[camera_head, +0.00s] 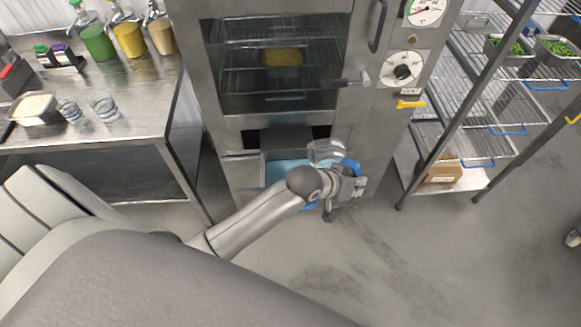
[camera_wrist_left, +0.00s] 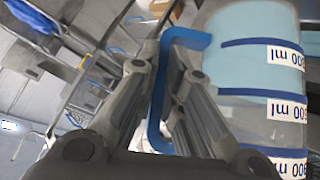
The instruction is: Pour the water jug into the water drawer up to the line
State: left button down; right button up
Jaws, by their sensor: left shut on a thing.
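The water drawer (camera_head: 250,172) is pulled out at the bottom of the steel steamer cabinet, with light blue water in it. The clear water jug (camera_head: 325,150) is at the drawer's right end, partly hidden by my arm. My left gripper (camera_head: 342,184) is shut on the jug's blue handle (camera_head: 351,166). In the left wrist view the gripper (camera_wrist_left: 168,62) closes around the handle, and the jug (camera_wrist_left: 262,85) shows blue bands, ml labels and light blue liquid. My arm hides the drawer's front right, and I cannot make out its fill line or a pouring stream.
A steel table (camera_head: 120,125) with bottles, glasses and a rice tray (camera_head: 34,108) stands at left. A wire shelf rack (camera_head: 490,100) with green-filled pans stands at right, a cardboard box (camera_head: 443,170) low in it.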

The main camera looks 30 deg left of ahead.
pick_arm(q)
jog(key=shift+s+d+f+m+y, duration=0.1)
jog(key=shift+d+f+m+y, duration=0.2)
jog(key=shift+f+y, duration=0.3)
jog(key=shift+w+d+f+m+y, duration=0.1)
jog(key=shift+d+f+m+y, duration=0.25)
jog(key=shift+f, duration=0.4)
jog(key=shift+s+d+f+m+y, duration=0.15)
jog(key=shift+d+f+y, duration=0.15)
jog(key=shift+f+y, duration=0.35)
